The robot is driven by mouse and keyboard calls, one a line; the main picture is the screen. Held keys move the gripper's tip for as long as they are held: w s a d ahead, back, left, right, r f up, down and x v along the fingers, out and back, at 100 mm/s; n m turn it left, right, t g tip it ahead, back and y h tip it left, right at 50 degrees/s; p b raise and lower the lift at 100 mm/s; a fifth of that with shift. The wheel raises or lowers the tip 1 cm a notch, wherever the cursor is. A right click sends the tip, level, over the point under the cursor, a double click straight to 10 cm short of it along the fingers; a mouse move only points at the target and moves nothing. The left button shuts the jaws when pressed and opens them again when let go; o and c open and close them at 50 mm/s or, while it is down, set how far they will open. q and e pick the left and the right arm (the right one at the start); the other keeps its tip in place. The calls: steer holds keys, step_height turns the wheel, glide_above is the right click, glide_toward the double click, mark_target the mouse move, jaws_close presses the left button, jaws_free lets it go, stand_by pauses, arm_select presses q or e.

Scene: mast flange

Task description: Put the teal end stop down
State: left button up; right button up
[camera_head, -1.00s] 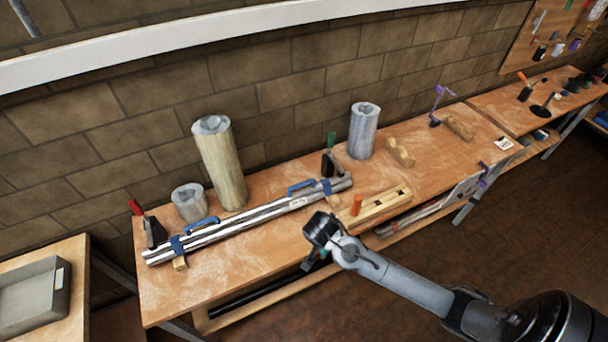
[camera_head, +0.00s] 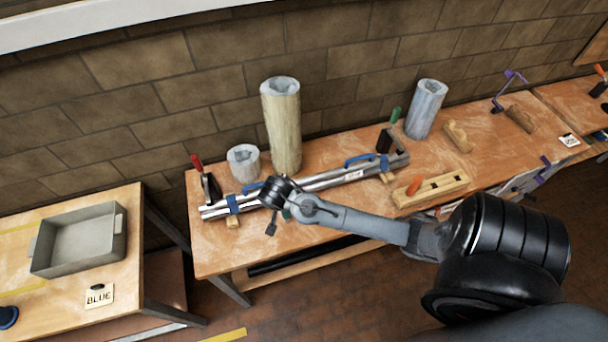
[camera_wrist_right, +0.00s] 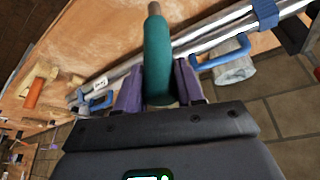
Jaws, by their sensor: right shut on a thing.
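The teal end stop (camera_wrist_right: 157,50) is a rounded teal piece with a brownish tip, seen in the right wrist view. My right gripper (camera_wrist_right: 158,88) is shut on it, with a purple finger on each side. In the head view my right gripper (camera_head: 275,210) hangs over the front of the workbench, near the left half of the silver mast (camera_head: 327,180). Only a small bit of teal shows there, and the gripper hides the rest. I cannot tell its height above the bench. My left gripper is not in view.
The workbench (camera_head: 215,255) holds clamps, blue-handled straps, upright cylinders (camera_head: 281,125) and a wooden block (camera_head: 432,192). On the left, a separate table (camera_head: 130,260) carries a grey tray (camera_head: 78,240), which looks empty, and a card reading BLUE (camera_head: 99,296).

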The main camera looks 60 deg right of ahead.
steer(key=shift+w+a+f, duration=0.1)
steer(key=shift+a+f, duration=0.1)
steer(key=shift+f, duration=0.1)
steer(key=w+a+f+p, duration=0.2)
steer(key=w+a+f, duration=0.4)
steer(key=w+f, duration=0.3)
steer(key=shift+f, duration=0.7)
steer(key=shift+a+f, duration=0.1)
steer(key=shift+f, duration=0.1)
steer(key=o, duration=1.1)
steer(key=shift+r, duration=0.1)
